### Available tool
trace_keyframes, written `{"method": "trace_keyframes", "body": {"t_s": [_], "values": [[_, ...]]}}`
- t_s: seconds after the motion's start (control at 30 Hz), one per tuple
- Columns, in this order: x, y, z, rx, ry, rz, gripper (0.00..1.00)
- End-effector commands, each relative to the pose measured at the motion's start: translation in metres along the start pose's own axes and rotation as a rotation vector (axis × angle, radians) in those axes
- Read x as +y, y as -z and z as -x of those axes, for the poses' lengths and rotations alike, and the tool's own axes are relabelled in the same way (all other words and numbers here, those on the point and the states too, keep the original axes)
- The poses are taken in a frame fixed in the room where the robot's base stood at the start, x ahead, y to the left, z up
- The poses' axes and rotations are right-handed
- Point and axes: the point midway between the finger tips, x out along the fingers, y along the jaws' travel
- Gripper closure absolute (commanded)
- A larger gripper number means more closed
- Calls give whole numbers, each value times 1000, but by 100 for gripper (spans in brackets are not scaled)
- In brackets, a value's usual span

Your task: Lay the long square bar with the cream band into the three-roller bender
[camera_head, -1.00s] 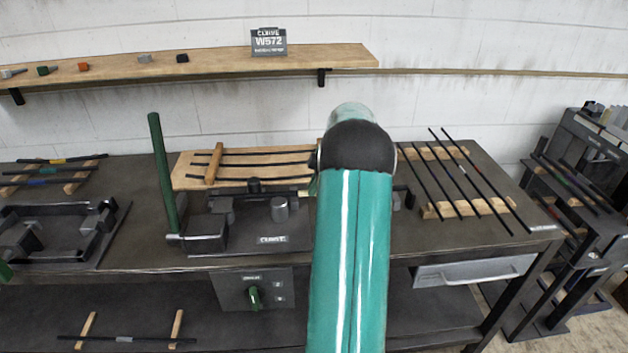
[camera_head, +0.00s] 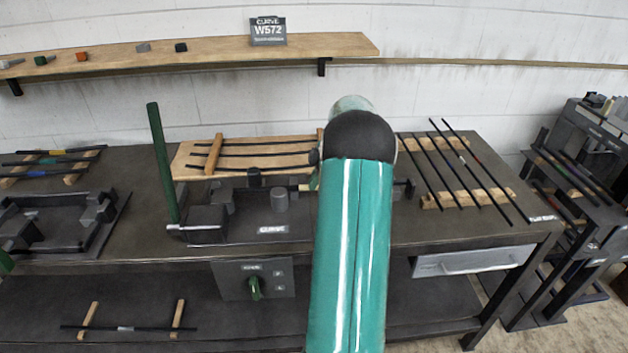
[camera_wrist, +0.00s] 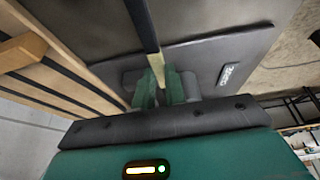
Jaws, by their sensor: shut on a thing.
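The three-roller bender (camera_head: 245,222) stands on the bench left of my arm in the head view. Its dark and grey rollers, labelled plate and tall green lever show. Its plate is also in the wrist view (camera_wrist: 225,65). My gripper (camera_wrist: 160,88) has its green fingers shut on the long dark square bar (camera_wrist: 138,10), which runs away toward the top of the wrist view over the plate. Its cream part (camera_wrist: 153,32) shows just ahead of the fingers. In the head view my arm hides most of the gripper; a cream patch (camera_head: 304,187) shows beside it. Whether the bar touches the rollers is unclear.
A wooden rack with dark bars (camera_head: 255,158) lies behind the bender. More bars lie on wooden strips (camera_head: 462,197) to the right. Another fixture (camera_head: 60,225) stands at the left. A control box (camera_head: 255,279) hangs below the bench edge.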

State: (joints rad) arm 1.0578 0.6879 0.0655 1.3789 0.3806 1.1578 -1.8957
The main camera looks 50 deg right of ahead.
Motion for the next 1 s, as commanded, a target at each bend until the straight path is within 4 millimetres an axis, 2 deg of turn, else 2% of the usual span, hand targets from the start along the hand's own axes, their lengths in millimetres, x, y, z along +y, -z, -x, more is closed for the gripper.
{"method": "trace_keyframes", "body": {"t_s": [0.83,0.87,0.9,0.97,1.0], "values": [[1,-1,-3,1,-3,1,100],[1,-1,-3,1,-3,1,82],[1,-1,-3,1,-3,1,74],[0,-1,-4,1,-2,1,62],[0,-1,-4,1,-2,1,62]]}}
